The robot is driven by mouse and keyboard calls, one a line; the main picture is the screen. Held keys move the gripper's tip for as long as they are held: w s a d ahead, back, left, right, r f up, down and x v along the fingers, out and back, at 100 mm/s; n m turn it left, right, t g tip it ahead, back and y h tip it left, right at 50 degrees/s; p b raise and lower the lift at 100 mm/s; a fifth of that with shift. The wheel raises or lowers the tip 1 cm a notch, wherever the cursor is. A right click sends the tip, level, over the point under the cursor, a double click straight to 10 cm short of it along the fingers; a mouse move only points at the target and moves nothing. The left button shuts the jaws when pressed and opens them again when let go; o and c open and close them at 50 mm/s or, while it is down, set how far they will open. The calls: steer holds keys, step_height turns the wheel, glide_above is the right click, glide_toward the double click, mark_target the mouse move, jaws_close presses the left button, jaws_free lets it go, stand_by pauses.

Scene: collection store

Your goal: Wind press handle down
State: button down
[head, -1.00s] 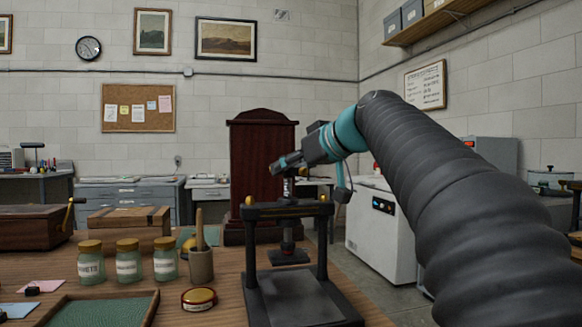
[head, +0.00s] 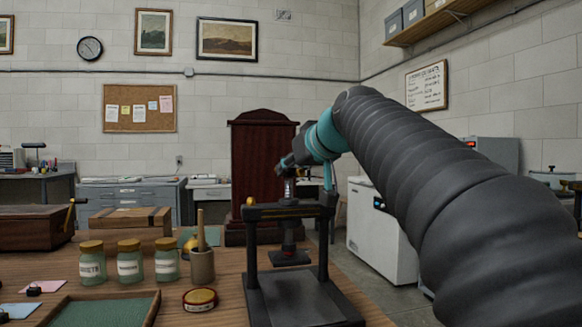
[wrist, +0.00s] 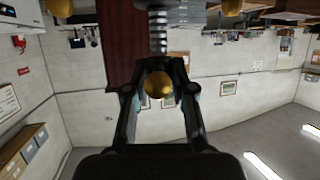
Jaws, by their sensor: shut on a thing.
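The press is a black frame with a crossbar (head: 268,212), two posts, a flat base (head: 300,302) and a threaded screw (head: 290,188) rising above the bar. Its pressing plate (head: 290,258) hangs below the bar, clear of the base. My gripper (head: 284,165) is at the top of the screw, and the arm reaches in from the right. In the wrist view, my gripper (wrist: 159,88) has its fingers closed around a brass ball knob (wrist: 158,85) of the press handle. The screw shows beyond the knob. In the head view the gripper hides most of the handle.
A green-lined tray (head: 105,312) lies front left. A dark wooden cabinet (head: 262,165) stands behind. Air above the press is open.

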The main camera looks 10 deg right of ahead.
steer(key=m+h, duration=0.1)
steer(key=m+h+p, duration=0.1)
steer(key=m+h, duration=0.1)
steer(key=shift+a+f+p, duration=0.1)
steer(key=shift+a+p, duration=0.15)
steer(key=shift+p, duration=0.1)
steer(key=m+h, duration=0.1)
steer(key=h, duration=0.1)
steer(key=m+h+b, duration=0.1)
steer(key=m+h, duration=0.1)
steer(key=shift+w+a+f+m+h, duration=0.1)
steer(key=shift+a+f+m+h, duration=0.1)
steer(key=shift+m+h, duration=0.1)
steer(key=m+g+h, duration=0.1)
steer(key=m+h, duration=0.2)
steer(key=shift+w+a+r+g+b, duration=0.1)
steer(key=shift+a+r+g+b, duration=0.1)
steer(key=shift+g+b, duration=0.15)
steer(key=shift+m+g+h+p, duration=0.6)
steer(key=shift+m+g+h, duration=0.45)
steer(key=shift+m+h, duration=0.3)
steer(key=shift+d+r, duration=0.1)
steer(key=c, duration=1)
jaws_free()
